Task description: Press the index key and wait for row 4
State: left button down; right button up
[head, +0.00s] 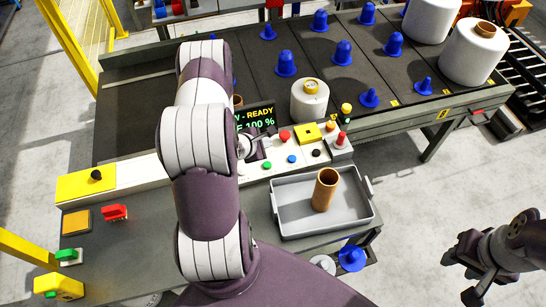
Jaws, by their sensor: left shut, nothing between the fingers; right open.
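A white control panel (210,164) carries a green button (267,165), a blue button (291,159), a black button (316,153), a red button (285,134) and a yellow block (307,132). I cannot tell which is the index key. A dark display (262,117) behind it reads "READY" and "100 %", partly hidden by my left arm. My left gripper (262,144) is shut and empty, over the panel near the red and green buttons; contact cannot be told. The dark conveyor (265,75) bears rows of blue pegs (286,64); row numbers are unreadable. My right gripper (474,272) is open and empty, over the floor.
A white bobbin (309,100) stands at the conveyor's near edge; larger ones (474,53) stand at the far right.

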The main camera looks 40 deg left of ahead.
pick_arm(q)
jog(key=b, duration=0.8)
send_over(266, 166)
notch_tip(266, 166, down, 8)
jog(key=shift+s+f, duration=0.1)
jog(key=shift+f, duration=0.4)
jog(key=shift+f, duration=0.1)
dwell(1.3)
jog(key=shift+f+b, duration=0.3)
jog(key=shift+f+b, duration=0.3)
jog(key=shift+f, duration=0.2)
dwell(0.7)
jog(key=shift+r, duration=0.15)
jog(key=shift+r+p, duration=0.75)
jog(key=shift+p, duration=0.25)
